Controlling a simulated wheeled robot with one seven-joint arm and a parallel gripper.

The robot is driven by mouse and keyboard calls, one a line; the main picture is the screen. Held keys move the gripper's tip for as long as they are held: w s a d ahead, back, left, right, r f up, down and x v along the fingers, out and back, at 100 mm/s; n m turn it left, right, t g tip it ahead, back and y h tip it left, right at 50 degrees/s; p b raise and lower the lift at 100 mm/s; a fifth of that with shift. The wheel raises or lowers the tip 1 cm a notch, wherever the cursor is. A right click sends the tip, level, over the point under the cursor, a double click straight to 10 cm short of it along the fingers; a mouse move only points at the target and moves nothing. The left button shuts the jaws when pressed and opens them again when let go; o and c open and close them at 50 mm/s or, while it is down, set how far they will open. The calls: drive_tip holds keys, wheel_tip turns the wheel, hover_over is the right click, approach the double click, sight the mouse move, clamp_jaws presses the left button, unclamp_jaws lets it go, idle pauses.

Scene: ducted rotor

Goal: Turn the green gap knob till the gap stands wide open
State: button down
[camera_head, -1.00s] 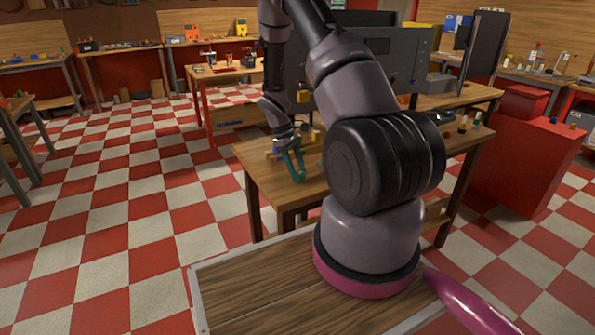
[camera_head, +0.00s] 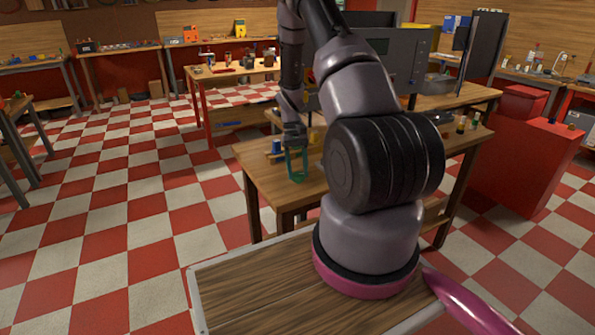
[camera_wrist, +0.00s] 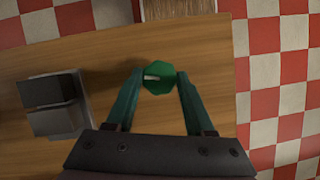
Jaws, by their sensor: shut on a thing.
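The green knob (camera_wrist: 158,77) shows in the wrist view from above, with a short pale mark on its left part. My gripper (camera_wrist: 160,74) has its two teal fingers shut on the knob, one on each side. In the head view my gripper (camera_head: 296,175) points down near the front edge of the wooden table. The knob cannot be made out there. The gap itself cannot be identified in either view.
A dark grey block (camera_wrist: 48,106) stands left of my fingers on the wooden table (camera_wrist: 105,58). The table edge lies close right of the knob, with checkered floor beyond.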

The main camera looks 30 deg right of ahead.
drive_tip(key=shift+m, duration=0.3)
drive_tip(key=shift+c, duration=1.3)
unclamp_jaws()
drive_tip(key=v, duration=1.1)
drive_tip(key=shift+s+d, duration=0.1)
drive_tip(key=shift+d, duration=0.05)
